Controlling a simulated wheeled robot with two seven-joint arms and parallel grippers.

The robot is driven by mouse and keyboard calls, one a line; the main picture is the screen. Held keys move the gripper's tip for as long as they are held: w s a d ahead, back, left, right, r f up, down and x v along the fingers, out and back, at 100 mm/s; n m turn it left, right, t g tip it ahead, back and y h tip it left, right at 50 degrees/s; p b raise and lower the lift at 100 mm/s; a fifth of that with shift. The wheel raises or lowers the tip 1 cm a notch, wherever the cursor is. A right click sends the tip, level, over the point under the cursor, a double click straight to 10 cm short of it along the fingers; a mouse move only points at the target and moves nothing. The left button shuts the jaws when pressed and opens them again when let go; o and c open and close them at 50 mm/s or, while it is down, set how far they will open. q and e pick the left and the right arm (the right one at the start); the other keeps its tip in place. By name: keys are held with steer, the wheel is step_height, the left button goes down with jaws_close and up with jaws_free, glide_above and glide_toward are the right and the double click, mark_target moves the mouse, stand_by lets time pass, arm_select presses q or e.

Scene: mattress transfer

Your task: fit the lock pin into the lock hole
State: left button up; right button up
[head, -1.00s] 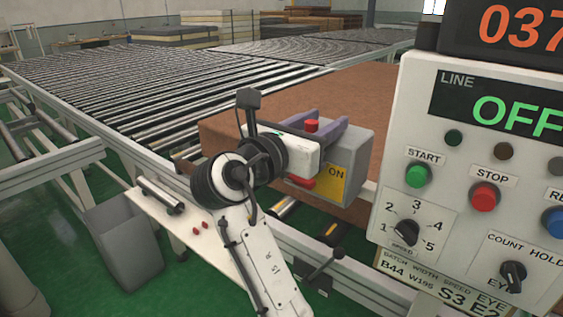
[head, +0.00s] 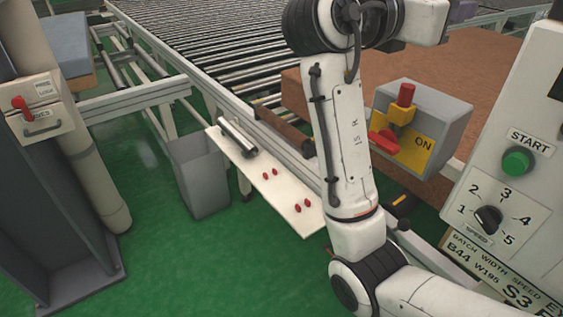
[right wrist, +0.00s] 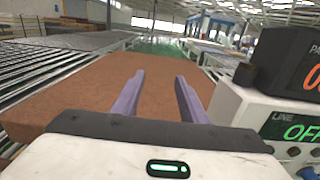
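A grey switch box (head: 440,112) with a yellow ON plate (head: 405,150) stands beside the brown mattress slab. A red pin (head: 406,95) stands upright in a yellow block (head: 402,113) on the box, above a red lever (head: 383,140). The lock hole itself is hidden, so I cannot tell how deep the pin sits. My right gripper is open and empty in the right wrist view (right wrist: 160,78), its purple fingers apart above the slab. In the head view it is mostly cut off at the top right, above and apart from the box. My left gripper is not in view.
A control panel (head: 535,185) stands close on the right. A white shelf (head: 245,170) holds a metal cylinder (head: 238,137) and several small red pieces (head: 270,173). A grey bin (head: 203,180) and a roller conveyor (head: 215,50) lie to the left. Green floor is clear at the lower left.

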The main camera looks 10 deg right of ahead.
steer(key=w+a+f+n+t+y+b, duration=0.25)
steer(key=a+f+n+t+y, duration=0.5)
steer(key=a+f, duration=0.75)
steer(key=s+a+f+n+t+y, duration=0.1)
steer(key=s+a+f+n+y, duration=0.1)
steer(key=f, duration=0.6)
steer(key=s+a+f+n+t+y+b, duration=0.1)
steer(key=s+a+f+n+t+y, duration=0.1)
steer(key=a+f, duration=0.5)
steer(key=shift+s+a+f+n+y, duration=0.4)
steer(key=shift+s+f+y, duration=0.4)
steer(key=shift+s+y, duration=0.75)
steer(key=shift+w+d+t, duration=0.15)
steer(key=shift+t, duration=0.1)
